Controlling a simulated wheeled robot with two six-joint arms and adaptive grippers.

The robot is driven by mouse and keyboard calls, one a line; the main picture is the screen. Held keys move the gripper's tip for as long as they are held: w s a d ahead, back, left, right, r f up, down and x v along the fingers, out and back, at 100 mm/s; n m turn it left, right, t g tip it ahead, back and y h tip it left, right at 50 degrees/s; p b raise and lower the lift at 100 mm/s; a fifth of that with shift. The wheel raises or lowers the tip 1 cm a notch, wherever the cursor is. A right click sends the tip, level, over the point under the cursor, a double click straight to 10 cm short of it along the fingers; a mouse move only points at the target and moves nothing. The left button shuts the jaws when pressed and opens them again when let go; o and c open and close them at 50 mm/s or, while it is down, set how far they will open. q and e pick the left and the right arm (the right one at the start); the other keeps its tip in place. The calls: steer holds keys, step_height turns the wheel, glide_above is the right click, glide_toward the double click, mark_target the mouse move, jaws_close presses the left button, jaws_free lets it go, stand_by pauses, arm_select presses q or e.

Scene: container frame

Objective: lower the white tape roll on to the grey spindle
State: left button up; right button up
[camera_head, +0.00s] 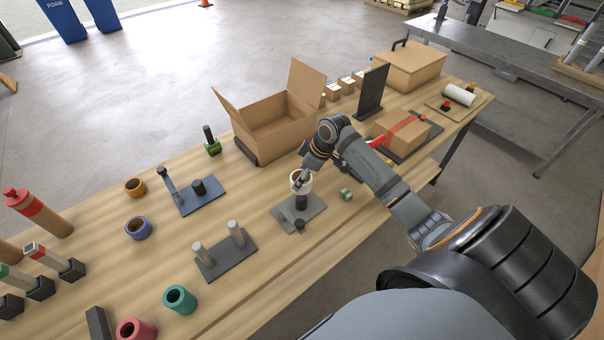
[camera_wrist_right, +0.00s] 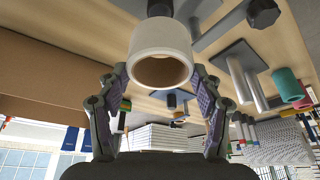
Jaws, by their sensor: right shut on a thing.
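The white tape roll (camera_head: 296,187) is in my right gripper (camera_head: 303,173), over the grey base plate (camera_head: 312,211) near the table's middle. In the right wrist view the roll (camera_wrist_right: 160,38) sits between the two finger pads, its brown core facing the camera. My right gripper (camera_wrist_right: 162,78) is shut on it. The dark grey spindle (camera_head: 301,203) stands upright on the plate, directly below the roll in the head view. In the wrist view the spindle (camera_wrist_right: 160,7) shows just beyond the roll. I cannot tell whether its top is inside the core. My left gripper is not in view.
An open cardboard box (camera_head: 272,137) stands behind the gripper. A plate with two pale posts (camera_head: 225,255) and a blue plate with posts (camera_head: 203,196) lie to the left. Loose orange (camera_head: 135,187), blue (camera_head: 138,228) and teal (camera_head: 180,299) rolls are farther left. A small green-banded item (camera_head: 346,194) lies to the right.

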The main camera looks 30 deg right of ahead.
step_height(320, 180, down, 2)
steer(key=shift+f+b, duration=0.1)
steer(key=shift+b, duration=0.25)
steer(key=b, duration=0.3)
glide_above(300, 197)
steer(key=shift+s+d+f, duration=0.1)
steer(key=shift+f, duration=1.15)
steer(key=shift+s+d+f, duration=0.1)
steer(key=shift+f, duration=1.1)
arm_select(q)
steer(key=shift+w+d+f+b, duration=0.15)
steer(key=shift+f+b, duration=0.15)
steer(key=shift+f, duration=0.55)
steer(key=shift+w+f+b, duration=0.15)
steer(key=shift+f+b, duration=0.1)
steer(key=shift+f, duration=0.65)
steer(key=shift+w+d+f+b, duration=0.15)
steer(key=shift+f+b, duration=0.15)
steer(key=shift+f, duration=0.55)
arm_select(e)
steer(key=shift+f, duration=1.85)
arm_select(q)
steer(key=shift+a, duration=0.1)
arm_select(e)
steer(key=o, duration=1.2)
